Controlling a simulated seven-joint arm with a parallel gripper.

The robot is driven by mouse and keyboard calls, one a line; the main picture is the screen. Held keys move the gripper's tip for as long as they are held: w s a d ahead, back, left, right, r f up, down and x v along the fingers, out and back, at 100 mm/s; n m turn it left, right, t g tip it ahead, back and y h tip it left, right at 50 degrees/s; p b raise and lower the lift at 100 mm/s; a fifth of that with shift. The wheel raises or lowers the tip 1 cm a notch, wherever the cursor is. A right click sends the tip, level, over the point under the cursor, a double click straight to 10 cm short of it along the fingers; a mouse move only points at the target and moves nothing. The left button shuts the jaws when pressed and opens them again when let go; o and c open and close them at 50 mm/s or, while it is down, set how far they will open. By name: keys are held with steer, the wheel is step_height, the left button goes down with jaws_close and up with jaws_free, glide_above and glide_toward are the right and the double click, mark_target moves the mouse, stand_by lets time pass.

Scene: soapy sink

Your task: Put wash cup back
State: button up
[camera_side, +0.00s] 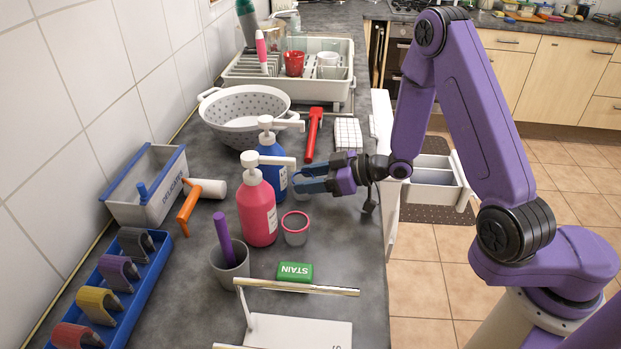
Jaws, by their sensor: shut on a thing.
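My gripper (312,181) is at the middle of the counter, just right of the blue pump bottle (282,178). It is shut on a small grey cup with a blue rim, mostly hidden by the fingers. Whether this cup touches the counter I cannot tell. Another grey cup with a pink rim (295,230) stands upright in front of my gripper, beside the pink pump bottle (258,212). A grey tumbler (231,271) holding a purple-handled tool (223,240) stands nearer the camera.
Behind are a white colander (243,108), a red-handled tool (313,135) and a dish rack (335,84). A green STAIN block (295,272) and a white stand with a metal bar (300,330) are in front. A grey caddy (150,200) and blue brush tray (135,290) line the left.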

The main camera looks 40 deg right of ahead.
steer(key=shift+f, duration=0.25)
steer(key=o, duration=1)
steer(key=shift+r, duration=0.1)
steer(key=shift+d+r, duration=0.1)
steer(key=shift+r, duration=0.05)
steer(key=v, duration=1.2)
